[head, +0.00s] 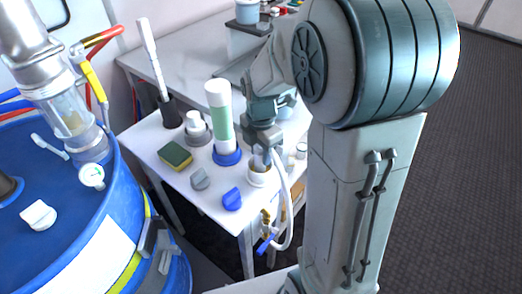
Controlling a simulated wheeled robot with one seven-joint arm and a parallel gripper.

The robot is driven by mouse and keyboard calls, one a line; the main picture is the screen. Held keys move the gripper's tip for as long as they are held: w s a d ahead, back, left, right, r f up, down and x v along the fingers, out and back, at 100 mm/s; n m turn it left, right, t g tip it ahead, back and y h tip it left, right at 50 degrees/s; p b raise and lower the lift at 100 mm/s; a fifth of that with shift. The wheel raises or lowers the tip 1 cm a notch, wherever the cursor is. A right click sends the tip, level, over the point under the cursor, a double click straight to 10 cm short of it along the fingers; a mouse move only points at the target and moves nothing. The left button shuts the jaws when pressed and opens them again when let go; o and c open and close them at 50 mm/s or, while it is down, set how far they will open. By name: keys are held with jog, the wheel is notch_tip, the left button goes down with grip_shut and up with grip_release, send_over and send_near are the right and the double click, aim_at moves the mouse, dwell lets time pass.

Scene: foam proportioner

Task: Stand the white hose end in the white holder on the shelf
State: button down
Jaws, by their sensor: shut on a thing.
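My gripper (266,150) is near the front right corner of the white shelf, pointing down. It is shut on the white hose end, which its fingers mostly hide. The white hose (285,200) runs down from there past the shelf's right edge and curves below it. The white holder (257,179), a small round cup, stands on the shelf directly under my fingers. The hose end appears at or just above the holder's mouth; I cannot tell whether it is inside.
A blue drum (95,215) stands left.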

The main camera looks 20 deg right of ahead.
jog(key=shift+f+b, duration=0.4)
jog(key=shift+f, duration=0.15)
jog(key=c, duration=1.3)
grip_release()
jog(key=shift+r, duration=0.1)
jog(key=shift+r+p, duration=4.25)
jog(key=shift+r, duration=1.2)
